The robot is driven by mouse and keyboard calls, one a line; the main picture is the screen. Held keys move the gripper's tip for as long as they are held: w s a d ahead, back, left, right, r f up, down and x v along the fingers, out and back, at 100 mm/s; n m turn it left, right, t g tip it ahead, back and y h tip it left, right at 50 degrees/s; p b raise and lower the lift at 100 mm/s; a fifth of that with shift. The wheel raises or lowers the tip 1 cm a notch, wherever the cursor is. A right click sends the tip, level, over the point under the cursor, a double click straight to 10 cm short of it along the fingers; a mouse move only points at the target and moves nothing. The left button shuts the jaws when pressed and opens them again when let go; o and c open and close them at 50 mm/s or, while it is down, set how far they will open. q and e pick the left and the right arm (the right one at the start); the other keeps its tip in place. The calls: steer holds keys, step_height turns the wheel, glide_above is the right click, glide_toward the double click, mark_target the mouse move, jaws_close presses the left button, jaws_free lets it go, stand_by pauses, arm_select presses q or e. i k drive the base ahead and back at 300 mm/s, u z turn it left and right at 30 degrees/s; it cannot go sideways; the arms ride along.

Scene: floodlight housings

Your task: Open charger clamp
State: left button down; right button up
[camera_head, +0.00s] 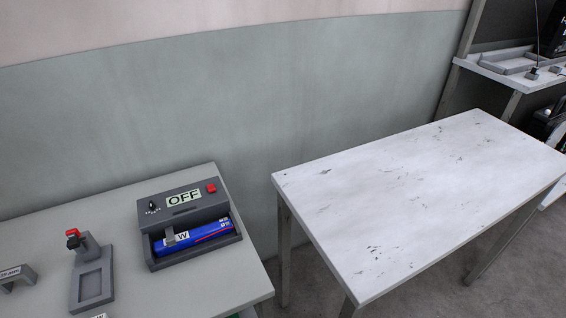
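The grey charger (196,208) sits near the right end of the left table. Its panel shows a display reading OFF (184,198), a red button (211,187) and a small black knob (152,205). A blue battery (205,238) marked W lies in the charger's tray. A small grey clamp piece (170,236) stands at the battery's left end and appears to be against it. I cannot tell for sure whether it is open or closed. Neither of my grippers shows in the head view.
A grey fixture (92,284) with a red and black lever stands left of the charger. A grey bracket (17,275) is at the far left. A bare, scuffed white table (420,190) stands to the right, across a gap. A shelf (520,70) with trays is at the upper right.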

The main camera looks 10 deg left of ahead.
mark_target(170, 235)
steer(key=u, duration=0.4)
steer(key=k, duration=1.1)
steer(key=u, duration=1.35)
steer(key=i, duration=0.9)
steer(key=z, duration=0.25)
